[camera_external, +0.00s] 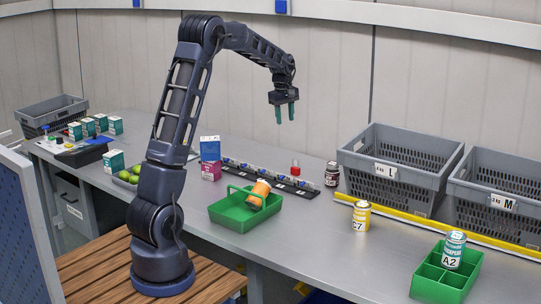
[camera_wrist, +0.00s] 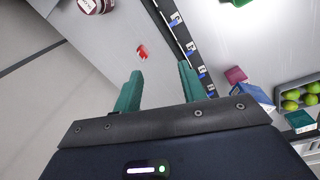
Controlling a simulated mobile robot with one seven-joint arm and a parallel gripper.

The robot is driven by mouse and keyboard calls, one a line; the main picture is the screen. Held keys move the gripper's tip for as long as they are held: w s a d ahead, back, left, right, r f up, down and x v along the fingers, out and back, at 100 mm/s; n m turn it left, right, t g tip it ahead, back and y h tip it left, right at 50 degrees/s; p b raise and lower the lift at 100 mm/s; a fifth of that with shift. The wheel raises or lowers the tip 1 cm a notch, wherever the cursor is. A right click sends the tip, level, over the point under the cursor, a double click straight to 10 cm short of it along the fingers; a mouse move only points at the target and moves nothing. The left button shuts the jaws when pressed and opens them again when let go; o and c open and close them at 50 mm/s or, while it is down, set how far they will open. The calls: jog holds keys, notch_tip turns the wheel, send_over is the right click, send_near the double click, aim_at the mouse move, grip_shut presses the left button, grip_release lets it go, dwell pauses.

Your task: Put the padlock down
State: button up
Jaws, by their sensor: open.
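A small red object that looks like the padlock (camera_external: 295,168) is on the grey table, just behind the black labelled strip. In the wrist view the same red padlock (camera_wrist: 142,52) lies beside the strip, ahead of my fingers and apart from them. My gripper (camera_external: 285,114) is high above the table with its green fingers pointing down. In the wrist view my gripper (camera_wrist: 160,72) has its fingers spread, with nothing between them.
The black strip (camera_external: 268,177) carries several labels. A dark jar (camera_external: 332,174) stands right of the padlock. Grey crates (camera_external: 400,190) stand farther right behind a yellow strip, with a yellow can (camera_external: 361,216) in front.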

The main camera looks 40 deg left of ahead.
jog(key=s+d+r+m+t, duration=0.15)
jog(key=s+r+m, duration=0.35)
jog(key=s, duration=0.8)
jog(key=s+d+r+m, duration=0.25)
jog(key=s+r, duration=0.35)
jog(key=s, duration=0.7)
jog(key=s+d+f+m+t, duration=0.1)
jog(key=s+f+m, duration=0.1)
jog(key=s, duration=0.9)
jog(key=s+d+f+m+t, duration=0.1)
jog(key=s+m, duration=0.3)
jog(key=s, duration=0.7)
jog(key=shift+s+d+f, duration=0.15)
jog(key=shift+d+f, duration=0.05)
jog(key=shift+f, duration=0.65)
